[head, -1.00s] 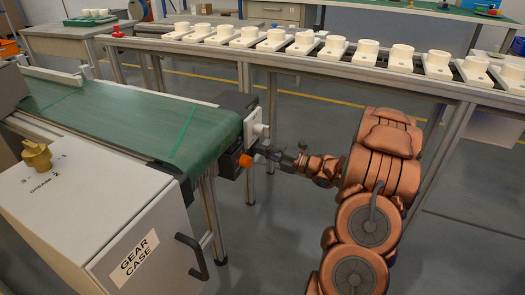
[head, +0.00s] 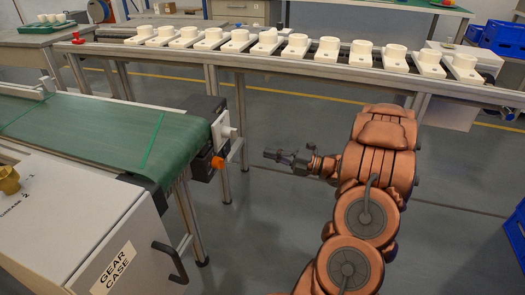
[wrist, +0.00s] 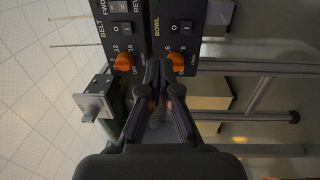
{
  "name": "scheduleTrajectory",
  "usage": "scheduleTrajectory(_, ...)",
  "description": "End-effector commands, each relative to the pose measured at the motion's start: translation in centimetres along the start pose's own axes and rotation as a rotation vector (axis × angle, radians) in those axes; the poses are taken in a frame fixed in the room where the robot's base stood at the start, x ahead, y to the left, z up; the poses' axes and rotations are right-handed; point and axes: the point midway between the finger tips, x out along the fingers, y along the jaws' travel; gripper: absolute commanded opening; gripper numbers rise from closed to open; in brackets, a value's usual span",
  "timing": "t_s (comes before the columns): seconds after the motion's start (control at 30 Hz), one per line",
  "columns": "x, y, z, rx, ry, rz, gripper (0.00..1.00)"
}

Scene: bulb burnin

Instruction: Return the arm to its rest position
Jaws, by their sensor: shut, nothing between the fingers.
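My gripper (head: 275,154) is in the middle of the head view, over open floor to the right of the green conveyor's end. Its fingers are together and it holds nothing. In the wrist view my gripper (wrist: 157,70) points at a dark control panel (wrist: 170,25) marked BELT and BOWL. The panel has two orange knobs, one on the BELT side (wrist: 124,62) and one on the BOWL side (wrist: 177,62). In the head view one orange knob (head: 217,162) shows on the conveyor's end, left of my gripper and apart from it.
The green conveyor (head: 100,130) and the gear case cabinet (head: 75,235) with its dark handle stand at the left. A long rail table (head: 290,62) with several white socket blocks runs across the back. Blue crates (head: 505,38) are at the right. The floor between is clear.

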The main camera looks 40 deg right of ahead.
Motion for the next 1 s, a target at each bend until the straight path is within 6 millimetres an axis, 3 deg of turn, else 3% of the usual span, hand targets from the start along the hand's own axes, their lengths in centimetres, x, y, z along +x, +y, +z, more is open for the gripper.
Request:
scheduleTrajectory(0.77,-0.6,0.2,0.0,0.001,-0.002,-0.003,0.0)
scheduleTrajectory(0.87,0.2,1.0,0.5,0.001,-0.017,-0.032,0.0)
scheduleTrajectory(1.0,2.6,3.3,2.7,0.009,-0.097,-0.141,0.0)
